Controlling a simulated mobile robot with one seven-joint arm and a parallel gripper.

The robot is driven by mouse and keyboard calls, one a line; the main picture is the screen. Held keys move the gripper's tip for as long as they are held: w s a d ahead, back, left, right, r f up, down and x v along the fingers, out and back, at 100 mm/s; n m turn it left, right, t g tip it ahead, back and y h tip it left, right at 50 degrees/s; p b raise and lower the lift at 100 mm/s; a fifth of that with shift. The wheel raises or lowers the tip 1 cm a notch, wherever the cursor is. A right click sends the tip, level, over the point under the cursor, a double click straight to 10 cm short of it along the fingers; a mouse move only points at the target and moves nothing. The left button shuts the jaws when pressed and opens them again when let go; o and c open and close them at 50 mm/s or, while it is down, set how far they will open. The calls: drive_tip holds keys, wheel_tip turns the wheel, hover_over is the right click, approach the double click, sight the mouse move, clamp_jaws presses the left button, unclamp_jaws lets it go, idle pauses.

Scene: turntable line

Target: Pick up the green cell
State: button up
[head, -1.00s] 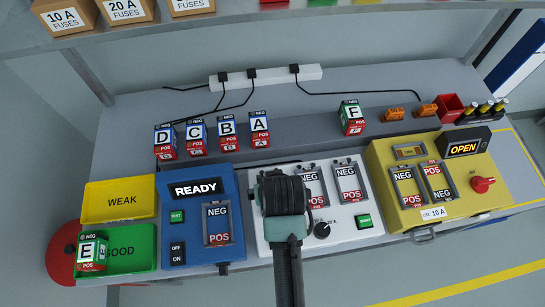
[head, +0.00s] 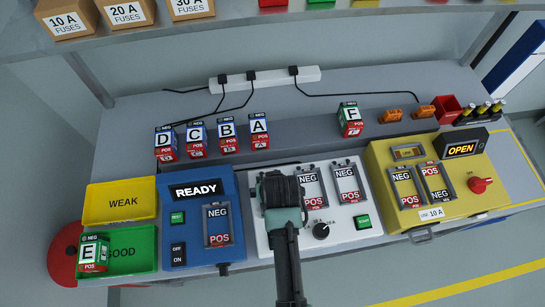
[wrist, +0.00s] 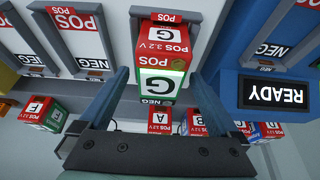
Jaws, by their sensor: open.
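In the wrist view a cell marked G (wrist: 163,60), with a green and white lower part and a red top, sits at a slot of the white unit. My gripper (wrist: 162,85) is open, with one finger on each side of cell G; I cannot tell whether they touch it. In the head view my arm's end hides cell G and the fingers. Two other cells have green on them: cell E (head: 93,252) in the green GOOD tray (head: 140,235) and cell F (head: 350,118) on the rear ledge.
Blue-and-red cells D (head: 165,142), C (head: 197,138), B (head: 228,137) and A (head: 260,131) stand on the ledge. A blue tester (head: 190,250) is left of my arm, the white unit (head: 365,225) around it, a yellow unit (head: 440,205) right. A yellow WEAK tray (head: 150,190) is at left.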

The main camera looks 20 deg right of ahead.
drive_tip(key=shift+f, duration=0.25)
idle(0.4)
clamp_jaws()
idle(0.4)
drive_tip(key=shift+r, duration=0.1)
